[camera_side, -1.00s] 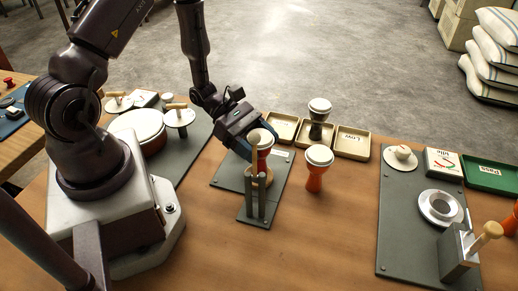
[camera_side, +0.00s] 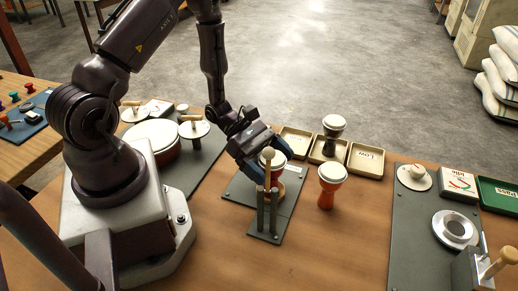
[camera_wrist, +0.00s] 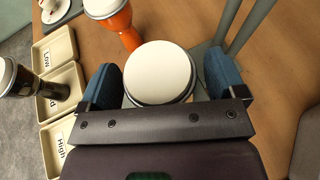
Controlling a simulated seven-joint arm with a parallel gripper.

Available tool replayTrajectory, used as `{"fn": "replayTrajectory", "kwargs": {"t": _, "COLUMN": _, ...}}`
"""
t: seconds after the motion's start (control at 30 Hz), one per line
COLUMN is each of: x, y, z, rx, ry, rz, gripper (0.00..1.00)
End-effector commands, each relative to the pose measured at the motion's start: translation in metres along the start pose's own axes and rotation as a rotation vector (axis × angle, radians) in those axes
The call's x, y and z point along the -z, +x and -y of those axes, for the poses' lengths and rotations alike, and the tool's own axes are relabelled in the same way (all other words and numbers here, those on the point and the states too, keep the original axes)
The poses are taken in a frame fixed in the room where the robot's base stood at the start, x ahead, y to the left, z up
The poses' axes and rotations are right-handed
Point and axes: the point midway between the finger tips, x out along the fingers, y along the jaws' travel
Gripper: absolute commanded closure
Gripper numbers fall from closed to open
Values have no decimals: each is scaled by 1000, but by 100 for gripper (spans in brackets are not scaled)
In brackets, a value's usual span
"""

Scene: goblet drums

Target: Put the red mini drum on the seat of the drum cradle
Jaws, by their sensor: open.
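The red mini drum (camera_side: 276,172) stands upright at the drum cradle, white head up. It is largely hidden by my gripper and the cradle's posts. My gripper (camera_side: 268,162) is open, with its blue fingers on either side of the drum. In the wrist view the drum's round white head (camera_wrist: 160,72) lies between the spread fingers of my gripper (camera_wrist: 160,85), with small gaps at the sides. The drum cradle has a grey base plate (camera_side: 240,188), upright posts and a pale round seat (camera_side: 268,193) under the drum. Whether the drum bears fully on the seat is hard to see.
An orange drum (camera_side: 328,191) stands close right of the cradle. A dark drum (camera_side: 332,132) stands in the middle one of three tan trays behind. Bare table is free in front.

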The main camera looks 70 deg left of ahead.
Motion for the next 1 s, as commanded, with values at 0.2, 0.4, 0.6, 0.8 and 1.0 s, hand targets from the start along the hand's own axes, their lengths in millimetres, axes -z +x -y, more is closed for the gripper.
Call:
{"fn": "replayTrajectory", "kwargs": {"t": 0.2, "x": 0, "y": -42, "z": -2, "rx": -9, "ry": 0, "rz": -2, "gripper": 11}}
{"fn": "replayTrajectory", "kwargs": {"t": 0.4, "x": 0, "y": -84, "z": -1, "rx": -7, "ry": -1, "rz": -2, "gripper": 11}}
{"fn": "replayTrajectory", "kwargs": {"t": 0.6, "x": 0, "y": -110, "z": 0, "rx": -4, "ry": -1, "rz": -1, "gripper": 11}}
{"fn": "replayTrajectory", "kwargs": {"t": 0.8, "x": -18, "y": -115, "z": 2, "rx": 60, "ry": 88, "rz": -38, "gripper": 11}}
{"fn": "replayTrajectory", "kwargs": {"t": 1.0, "x": -81, "y": -108, "z": 22, "rx": 304, "ry": 466, "rz": -206, "gripper": 11}}
